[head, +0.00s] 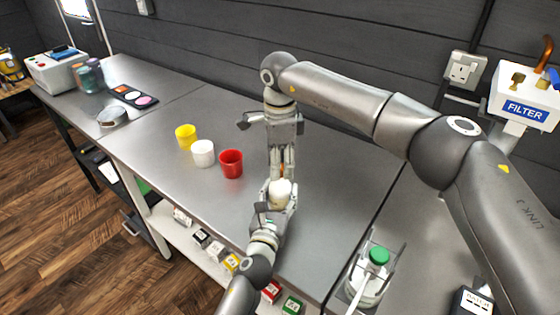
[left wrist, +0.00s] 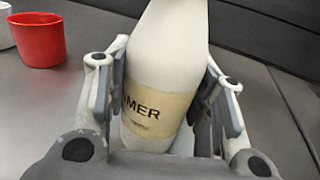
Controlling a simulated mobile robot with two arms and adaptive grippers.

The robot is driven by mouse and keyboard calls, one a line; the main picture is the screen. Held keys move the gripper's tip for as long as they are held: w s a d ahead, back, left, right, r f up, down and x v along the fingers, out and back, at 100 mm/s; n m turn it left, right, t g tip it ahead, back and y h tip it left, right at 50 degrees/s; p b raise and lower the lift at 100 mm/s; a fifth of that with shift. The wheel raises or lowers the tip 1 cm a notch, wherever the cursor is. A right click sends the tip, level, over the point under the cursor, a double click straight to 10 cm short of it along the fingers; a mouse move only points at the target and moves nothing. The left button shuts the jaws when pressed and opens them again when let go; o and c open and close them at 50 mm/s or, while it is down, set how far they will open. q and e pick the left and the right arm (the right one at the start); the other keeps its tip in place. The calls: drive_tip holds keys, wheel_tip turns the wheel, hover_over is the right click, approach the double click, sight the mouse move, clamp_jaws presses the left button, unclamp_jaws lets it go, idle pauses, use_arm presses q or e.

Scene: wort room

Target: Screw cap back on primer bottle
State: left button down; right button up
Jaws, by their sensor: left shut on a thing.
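The primer bottle is white with a tan label reading "MER" in the left wrist view (left wrist: 152,95); its top is out of that frame. In the head view the bottle (head: 280,188) is mostly hidden by the grippers. My left gripper (head: 279,196) is shut on the bottle, one finger on each side, and it shows in the left wrist view (left wrist: 165,105). My right gripper (head: 283,172) points down right above the bottle, its fingers close together. A small orange patch shows at its fingertips; I cannot tell whether it is the cap.
Yellow (head: 186,136), white (head: 203,153) and red (head: 231,163) cups stand left of the grippers on the steel bench (head: 165,180). Small boxes lie on the shelf below. The bench's front left is clear.

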clamp_jaws()
drive_tip(key=m, duration=1.1)
drive_tip(key=shift+m, duration=0.3)
drive_tip(key=shift+o, duration=2.2)
unclamp_jaws()
drive_tip(key=shift+r, duration=0.1)
wheel_tip(320, 180, up, 12)
